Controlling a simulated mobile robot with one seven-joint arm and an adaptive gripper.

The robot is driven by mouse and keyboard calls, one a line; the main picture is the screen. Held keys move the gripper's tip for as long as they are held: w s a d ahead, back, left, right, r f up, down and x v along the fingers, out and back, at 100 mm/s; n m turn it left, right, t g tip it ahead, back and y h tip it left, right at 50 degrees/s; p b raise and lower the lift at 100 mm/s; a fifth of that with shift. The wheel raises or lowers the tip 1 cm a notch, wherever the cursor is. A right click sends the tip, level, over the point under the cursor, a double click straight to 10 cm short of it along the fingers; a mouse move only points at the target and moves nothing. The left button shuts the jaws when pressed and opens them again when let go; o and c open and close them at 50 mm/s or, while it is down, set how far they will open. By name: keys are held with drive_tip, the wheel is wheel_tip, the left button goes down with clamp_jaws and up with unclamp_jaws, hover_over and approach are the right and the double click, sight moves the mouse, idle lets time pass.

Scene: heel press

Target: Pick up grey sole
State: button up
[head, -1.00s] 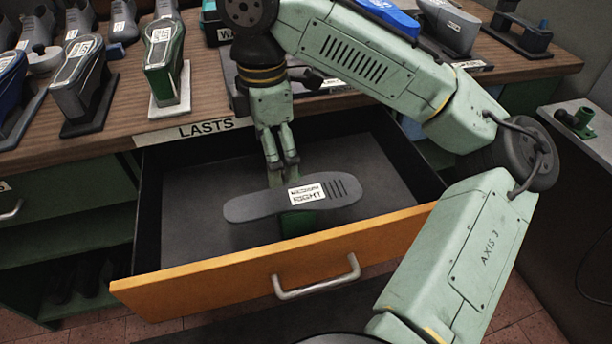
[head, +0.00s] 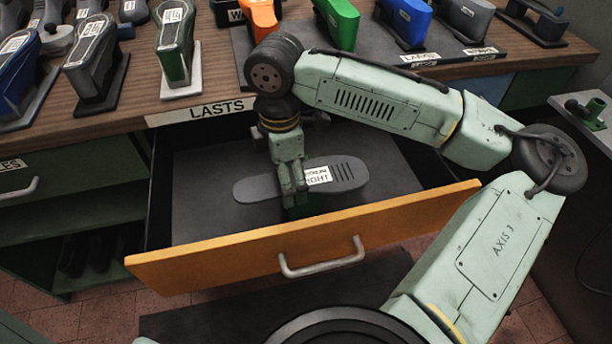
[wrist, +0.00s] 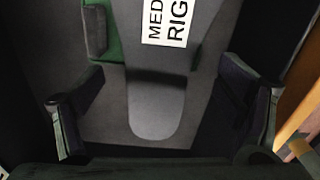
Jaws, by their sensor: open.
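The grey sole (head: 262,189) lies in the open drawer, with a white label reading "MEDIUM RIGHT" and dark grooves at its right end. Something green shows under it, partly hidden. In the wrist view the sole (wrist: 155,100) runs down the middle between my two fingers, its rounded end toward the camera. My gripper (head: 296,203) reaches down into the drawer at the sole's middle, its fingers overlapping the sole in the head view. In the wrist view my gripper (wrist: 163,115) is open, with a gap on both sides of the sole.
The drawer has an orange front (head: 310,240) with a metal handle (head: 322,262). Its grey floor (head: 200,215) is otherwise clear. Above it, the wooden bench (head: 135,112) holds several shoe lasts, including a green one (head: 336,22).

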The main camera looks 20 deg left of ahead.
drive_tip(key=shift+f, duration=0.25)
idle(0.5)
drive_tip(key=shift+c, duration=0.3)
drive_tip(key=c, duration=1.3)
